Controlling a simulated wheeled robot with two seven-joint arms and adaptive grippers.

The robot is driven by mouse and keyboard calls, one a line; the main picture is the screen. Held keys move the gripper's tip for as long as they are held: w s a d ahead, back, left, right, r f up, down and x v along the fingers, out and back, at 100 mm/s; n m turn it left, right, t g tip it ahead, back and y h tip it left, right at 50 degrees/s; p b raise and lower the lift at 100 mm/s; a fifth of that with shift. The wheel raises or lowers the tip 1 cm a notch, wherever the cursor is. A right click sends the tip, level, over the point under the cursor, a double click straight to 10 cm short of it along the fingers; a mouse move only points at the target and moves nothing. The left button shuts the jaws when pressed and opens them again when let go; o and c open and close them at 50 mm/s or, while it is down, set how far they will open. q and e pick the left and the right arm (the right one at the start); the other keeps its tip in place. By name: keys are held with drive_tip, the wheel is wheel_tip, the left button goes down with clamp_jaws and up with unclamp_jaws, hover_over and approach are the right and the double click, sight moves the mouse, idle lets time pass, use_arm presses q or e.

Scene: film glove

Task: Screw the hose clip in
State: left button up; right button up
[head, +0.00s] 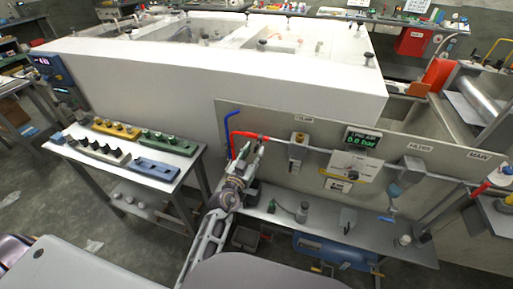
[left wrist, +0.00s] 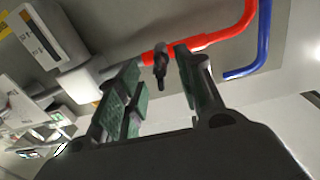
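My left gripper (head: 256,151) is raised to the wall panel, at the red hose (head: 240,146). In the left wrist view the left gripper (left wrist: 163,75) is open, with its green-padded fingers apart. A small dark part, which looks like the hose clip with its screw (left wrist: 160,65), sits at the red hose (left wrist: 205,41) between the fingertips. A gap shows on its right side; contact on the left cannot be told. In the head view the clip is too small to make out. My right gripper is not in view.
A blue hose (head: 227,130) hangs left of the red one. The panel (head: 300,180) carries a pipe, valve and pressure display (head: 364,139) reading 0.8 bar. A shelf (head: 330,217) runs below. A side table (head: 110,168) with coloured racks stands left.

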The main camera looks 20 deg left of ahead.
sight(256, 147)
use_arm(q)
drive_tip(key=shift+w+d, duration=0.1)
drive_tip(key=shift+w, duration=1.55)
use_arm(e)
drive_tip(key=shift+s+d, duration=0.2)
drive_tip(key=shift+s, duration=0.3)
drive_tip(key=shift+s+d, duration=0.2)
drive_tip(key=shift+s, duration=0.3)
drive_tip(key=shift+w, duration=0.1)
